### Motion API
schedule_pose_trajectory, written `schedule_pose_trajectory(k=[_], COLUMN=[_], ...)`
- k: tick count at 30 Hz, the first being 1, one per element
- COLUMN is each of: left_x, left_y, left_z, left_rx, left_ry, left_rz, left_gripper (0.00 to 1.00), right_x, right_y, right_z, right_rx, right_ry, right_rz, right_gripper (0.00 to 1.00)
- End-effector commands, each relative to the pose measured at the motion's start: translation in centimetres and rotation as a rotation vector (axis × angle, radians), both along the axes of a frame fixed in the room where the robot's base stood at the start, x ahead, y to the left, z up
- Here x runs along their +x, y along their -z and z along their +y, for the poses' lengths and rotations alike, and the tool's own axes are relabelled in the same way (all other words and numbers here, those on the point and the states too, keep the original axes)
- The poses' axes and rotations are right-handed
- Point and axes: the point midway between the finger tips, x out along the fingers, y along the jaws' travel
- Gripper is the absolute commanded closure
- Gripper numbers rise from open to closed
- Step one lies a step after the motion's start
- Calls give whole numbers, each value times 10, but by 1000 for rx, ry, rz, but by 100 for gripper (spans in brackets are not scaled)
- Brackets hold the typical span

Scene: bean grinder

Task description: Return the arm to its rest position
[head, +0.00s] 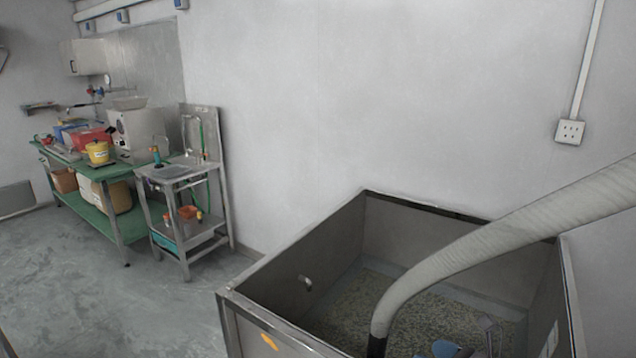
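Neither of my grippers can be made out in the head view, and no arm of mine is clearly seen. A small blue-grey part (445,348) shows at the bottom edge, inside the outline of a large metal bin (268,318). A thin metallic piece (490,335) stands beside it. Most of both parts is cut off by the frame, and I cannot tell what they are.
The bin holds greyish-green beans (365,305). A thick pale hose (480,245) comes in from the right and reaches down into it. A steel sink stand (185,180) and a cluttered green workbench (110,168) stand along the wall. The grey floor (110,295) at left is clear.

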Motion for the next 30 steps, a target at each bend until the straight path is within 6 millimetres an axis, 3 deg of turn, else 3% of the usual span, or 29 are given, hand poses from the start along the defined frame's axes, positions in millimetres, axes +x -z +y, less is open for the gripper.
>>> schedule_pose_trajectory(k=[3, 8, 14, 21, 30], left_x=[5, 5, 3, 1, 1], left_y=[-2, -3, -1, 0, 0], left_z=[-1, -1, -1, 0, 0], left_rx=[0, -1, -1, -1, -1], left_ry=[2, 3, 1, 0, 0], left_rz=[-9, -10, -5, -1, -1], left_gripper=[57, 57, 57, 57, 57], right_x=[-11, -29, -68, -141, -214], right_y=[1, 2, 11, 30, 40], right_z=[16, 21, 4, -28, -47], right_rx=[209, 559, 1025, 1565, 1935], right_ry=[174, 475, 901, 1448, 1901], right_rz=[139, 375, 678, 960, 1065], right_gripper=[21, 21, 21, 21, 21])
